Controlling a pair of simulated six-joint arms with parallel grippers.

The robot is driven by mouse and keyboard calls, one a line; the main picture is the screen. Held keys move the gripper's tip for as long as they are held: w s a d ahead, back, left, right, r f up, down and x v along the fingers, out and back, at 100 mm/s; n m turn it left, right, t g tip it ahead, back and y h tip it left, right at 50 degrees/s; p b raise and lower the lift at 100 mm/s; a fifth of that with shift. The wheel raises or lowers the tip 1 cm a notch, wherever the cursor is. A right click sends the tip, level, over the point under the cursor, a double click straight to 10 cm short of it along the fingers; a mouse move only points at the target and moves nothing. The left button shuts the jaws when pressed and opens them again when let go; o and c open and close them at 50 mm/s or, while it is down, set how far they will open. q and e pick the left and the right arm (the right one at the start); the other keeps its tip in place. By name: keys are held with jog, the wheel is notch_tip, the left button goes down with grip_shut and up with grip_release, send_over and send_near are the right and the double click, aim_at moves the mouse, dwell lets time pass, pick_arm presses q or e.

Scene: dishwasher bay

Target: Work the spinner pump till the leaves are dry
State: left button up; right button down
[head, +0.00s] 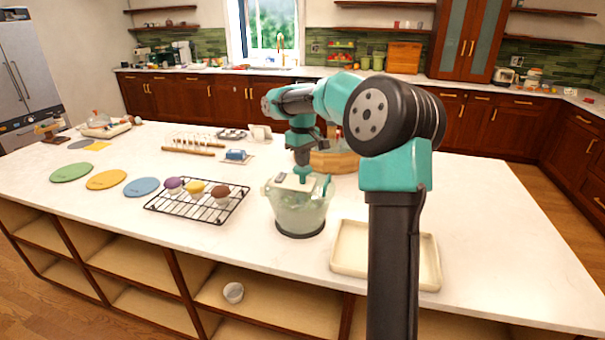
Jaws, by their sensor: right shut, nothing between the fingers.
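The salad spinner (299,212), a pale green see-through bowl with a dark base, stands upright on the white island counter, left of the cream tray. Its lid has a teal pump part (318,175) on top. My right gripper (302,161) points down just above the lid, shut and empty; I cannot tell whether it touches the pump. The leaves cannot be made out through the bowl wall. My left gripper is not in view.
A black wire rack (176,209) with three muffins stands left of the spinner. A cream tray (347,262) lies to its right, near the front edge, partly behind my right arm. A wooden bowl (338,163) stands behind. The right end of the counter (490,240) is clear.

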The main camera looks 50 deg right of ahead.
aim_at(303, 170)
jog(key=shift+f, duration=1.9)
jog(key=shift+r, duration=2.75)
jog(key=shift+f, duration=0.1)
jog(key=shift+f, duration=2.65)
jog(key=shift+r, duration=2.75)
